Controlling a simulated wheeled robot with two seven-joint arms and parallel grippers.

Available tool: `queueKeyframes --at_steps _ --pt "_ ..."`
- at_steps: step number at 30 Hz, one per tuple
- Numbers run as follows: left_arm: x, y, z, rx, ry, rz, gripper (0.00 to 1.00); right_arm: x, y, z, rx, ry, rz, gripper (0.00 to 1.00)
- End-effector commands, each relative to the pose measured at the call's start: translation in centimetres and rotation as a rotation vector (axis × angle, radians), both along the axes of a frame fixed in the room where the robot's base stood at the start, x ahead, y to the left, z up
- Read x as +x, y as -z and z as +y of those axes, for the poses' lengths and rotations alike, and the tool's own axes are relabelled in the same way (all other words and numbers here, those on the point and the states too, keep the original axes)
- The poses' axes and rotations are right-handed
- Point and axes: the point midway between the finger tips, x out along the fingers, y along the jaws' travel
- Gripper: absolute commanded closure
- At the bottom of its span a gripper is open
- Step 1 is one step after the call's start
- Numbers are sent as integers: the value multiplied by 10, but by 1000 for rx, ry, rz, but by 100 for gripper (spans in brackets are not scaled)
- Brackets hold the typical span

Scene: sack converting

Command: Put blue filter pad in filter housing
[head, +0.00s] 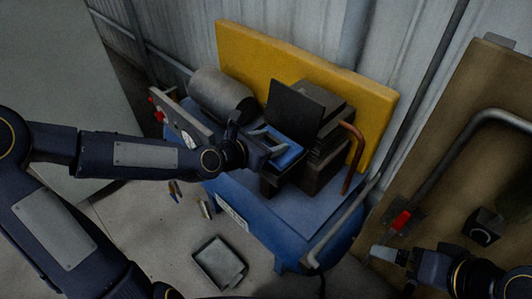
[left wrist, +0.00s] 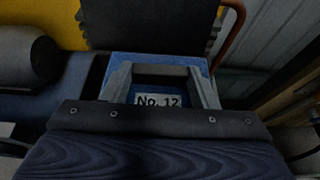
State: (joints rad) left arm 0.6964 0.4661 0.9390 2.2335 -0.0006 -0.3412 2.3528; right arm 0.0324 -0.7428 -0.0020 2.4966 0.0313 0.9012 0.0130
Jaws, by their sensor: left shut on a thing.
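The blue filter pad (head: 289,158) is at the mouth of a dark box, the filter housing (head: 269,186), whose black lid (head: 294,108) stands open behind it. In the left wrist view the pad (left wrist: 158,61) shows a white label reading "No. 12". My left gripper (head: 268,142) is shut on the pad, with its grey fingers (left wrist: 161,84) along the pad's two sides. I cannot tell whether the pad rests inside the housing or is held just above it. My right gripper (head: 385,253) is low at the right, away from the housing; its jaw opening is unclear.
The housing sits on a blue tank machine (head: 237,216) with a grey motor cylinder (head: 219,93) and a copper pipe (head: 354,160). A yellow panel (head: 372,91) stands behind. A grey tray (head: 218,263) lies on the floor. A brown board with a red-marked pipe (head: 402,221) is at right.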

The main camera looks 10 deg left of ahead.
Motion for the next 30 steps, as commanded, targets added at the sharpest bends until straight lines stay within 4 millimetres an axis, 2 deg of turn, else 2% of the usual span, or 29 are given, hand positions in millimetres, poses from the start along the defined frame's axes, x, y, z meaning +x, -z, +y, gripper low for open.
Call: queueKeyframes --at_steps 1,8,15,27,28,30 --pt "4 8 3 -3 -2 3 68 0 2 0 0 0 0 0" --pt "12 18 9 -1 0 0 68 0 4 0 0 0 0 0" --pt "15 52 11 -1 1 3 68 0 13 0 0 0 0 0" --pt "15 58 11 0 0 0 68 0 15 0 0 0 0 0" --pt "15 57 11 1 0 -1 44 0 14 0 0 0 0 0" --pt "15 56 11 1 0 -1 35 0 14 0 0 0 0 0"
